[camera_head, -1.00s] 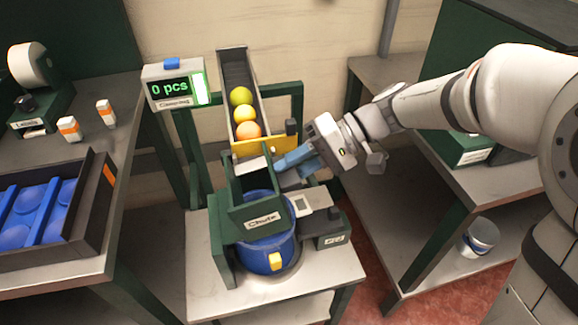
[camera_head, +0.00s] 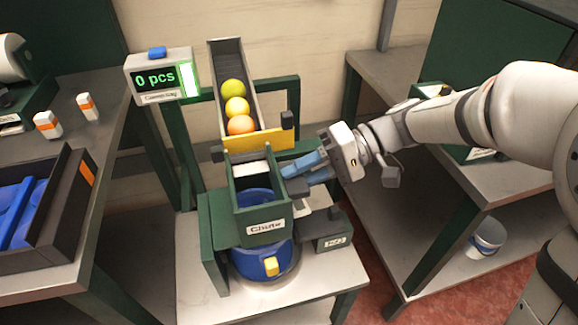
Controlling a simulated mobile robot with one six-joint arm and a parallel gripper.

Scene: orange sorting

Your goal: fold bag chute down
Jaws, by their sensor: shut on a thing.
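The green bag chute (camera_head: 263,211), labelled "Chute", stands over a round blue bag or tub (camera_head: 262,259) with a yellow tab, on a small pale table. The chute is an open-topped box, roughly upright, and blue shows through its opening. My gripper (camera_head: 291,179) comes in from the right at the chute's upper right side. Its blue finger and dark finger are closed on the chute at that side. The exact part between the fingertips is hidden.
A sloped channel (camera_head: 221,68) with yellow and orange balls ends at a yellow gate (camera_head: 257,145) just behind the chute. A counter display (camera_head: 162,77) reads "0 pcs". A dark box with blue contents (camera_head: 68,190) is at left. The right-hand bench (camera_head: 420,185) borders my arm.

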